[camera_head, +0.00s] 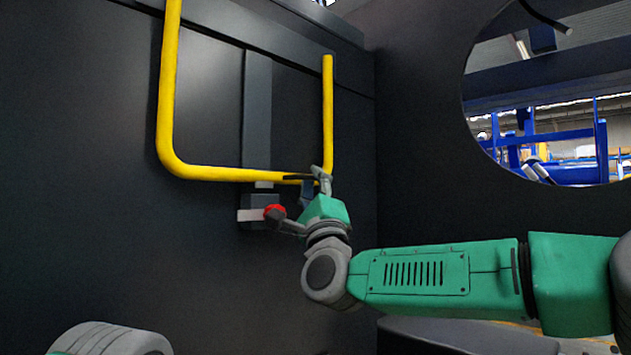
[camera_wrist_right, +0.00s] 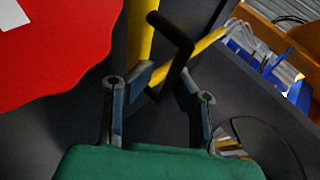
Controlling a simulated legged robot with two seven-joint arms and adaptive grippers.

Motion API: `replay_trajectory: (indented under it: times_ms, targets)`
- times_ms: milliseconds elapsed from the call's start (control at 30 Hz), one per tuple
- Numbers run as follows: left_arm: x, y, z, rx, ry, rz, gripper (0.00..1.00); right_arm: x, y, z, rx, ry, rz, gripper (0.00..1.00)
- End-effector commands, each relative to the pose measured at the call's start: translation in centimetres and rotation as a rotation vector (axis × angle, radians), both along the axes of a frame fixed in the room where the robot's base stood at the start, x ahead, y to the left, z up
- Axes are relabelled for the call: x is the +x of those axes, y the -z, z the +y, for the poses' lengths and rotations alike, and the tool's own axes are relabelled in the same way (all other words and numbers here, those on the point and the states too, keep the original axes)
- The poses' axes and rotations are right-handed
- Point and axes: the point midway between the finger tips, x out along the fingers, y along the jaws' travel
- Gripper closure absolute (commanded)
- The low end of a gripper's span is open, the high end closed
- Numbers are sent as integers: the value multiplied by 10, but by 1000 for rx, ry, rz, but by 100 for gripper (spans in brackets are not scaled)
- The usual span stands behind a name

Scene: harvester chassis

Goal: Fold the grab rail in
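The yellow grab rail (camera_head: 225,174) is a U-shaped tube on the dark wall in the head view. Its lower right bend is at my right gripper (camera_head: 299,199), whose fingers are spread, one up by the bend, the other near a red knob (camera_head: 275,212). In the right wrist view the open fingers (camera_wrist_right: 165,80) stand apart with a black bent bar (camera_wrist_right: 178,55) between and beyond them. Yellow rail (camera_wrist_right: 140,32) runs behind that bar. I cannot tell whether the fingers touch the rail or bar. My left gripper is out of view.
A grey bracket (camera_head: 257,208) sits on the wall beside the red knob, below a vertical dark strip (camera_head: 257,110). A wall with a round opening (camera_head: 545,100) stands at the right. The wall below the bracket is clear.

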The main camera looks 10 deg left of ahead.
Motion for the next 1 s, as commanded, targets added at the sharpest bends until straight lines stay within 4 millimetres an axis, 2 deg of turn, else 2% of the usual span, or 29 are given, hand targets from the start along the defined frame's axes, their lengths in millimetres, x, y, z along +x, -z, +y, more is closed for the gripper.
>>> replay_trajectory:
  times_ms: [233,367,800,1000]
  targets:
    - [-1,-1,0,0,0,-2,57,-2,1,0,0,-2,0,83]
    - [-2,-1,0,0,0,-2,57,-10,9,-3,-1,-3,1,83]
    - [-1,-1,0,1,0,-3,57,-65,68,-27,0,-2,3,83]
    - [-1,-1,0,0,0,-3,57,-78,82,-32,0,-1,1,83]
